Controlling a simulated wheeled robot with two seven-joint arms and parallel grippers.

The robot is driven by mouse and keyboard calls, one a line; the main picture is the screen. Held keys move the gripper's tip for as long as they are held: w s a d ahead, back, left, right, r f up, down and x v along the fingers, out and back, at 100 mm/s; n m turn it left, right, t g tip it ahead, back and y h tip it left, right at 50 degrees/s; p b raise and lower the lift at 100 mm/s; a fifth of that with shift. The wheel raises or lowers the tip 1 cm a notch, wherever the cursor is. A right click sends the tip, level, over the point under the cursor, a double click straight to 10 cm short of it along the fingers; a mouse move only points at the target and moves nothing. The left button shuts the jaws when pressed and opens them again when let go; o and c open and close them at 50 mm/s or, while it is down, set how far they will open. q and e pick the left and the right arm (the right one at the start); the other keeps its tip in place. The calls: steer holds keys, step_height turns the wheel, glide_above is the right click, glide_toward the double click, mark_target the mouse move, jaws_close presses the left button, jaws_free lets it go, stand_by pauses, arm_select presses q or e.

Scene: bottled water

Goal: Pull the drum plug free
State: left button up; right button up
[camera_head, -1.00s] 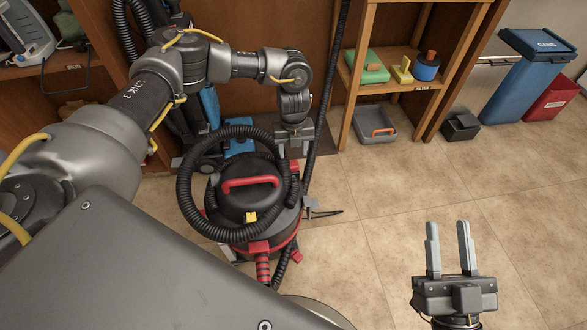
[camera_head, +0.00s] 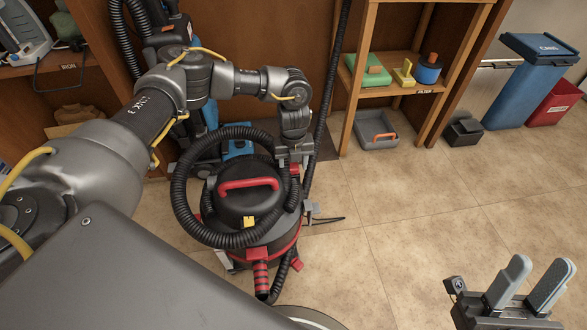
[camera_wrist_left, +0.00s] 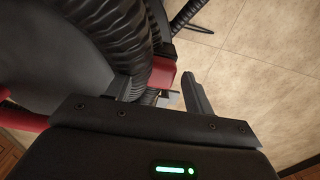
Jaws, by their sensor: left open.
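The black drum vacuum (camera_head: 249,207) with a red handle (camera_head: 249,184) stands on the floor, a ribbed black hose looped round its lid. My left gripper (camera_head: 293,163) is open, pointing down at the drum's right rear side, beside the hose. In the left wrist view my fingers (camera_wrist_left: 165,92) are apart, with the hose (camera_wrist_left: 163,70) by the left finger and a red part (camera_wrist_left: 162,74) just beyond. A small pale piece shows between them; I cannot tell whether it is the plug. My right gripper (camera_head: 540,268) is open and empty at the lower right.
A wooden shelf (camera_head: 393,92) stands at the back right, with a grey tray (camera_head: 376,142) on the floor under it. A blue bin (camera_head: 527,85) and red bin (camera_head: 554,104) stand further right. The tiled floor right of the drum is mostly clear.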

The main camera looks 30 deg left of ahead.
mark_target(293, 166)
arm_select(q)
steer(key=c, duration=1)
steer(key=shift+c, duration=0.2)
steer(key=shift+r, duration=0.1)
steer(key=shift+r+p, duration=2.9)
steer(key=shift+r, duration=0.05)
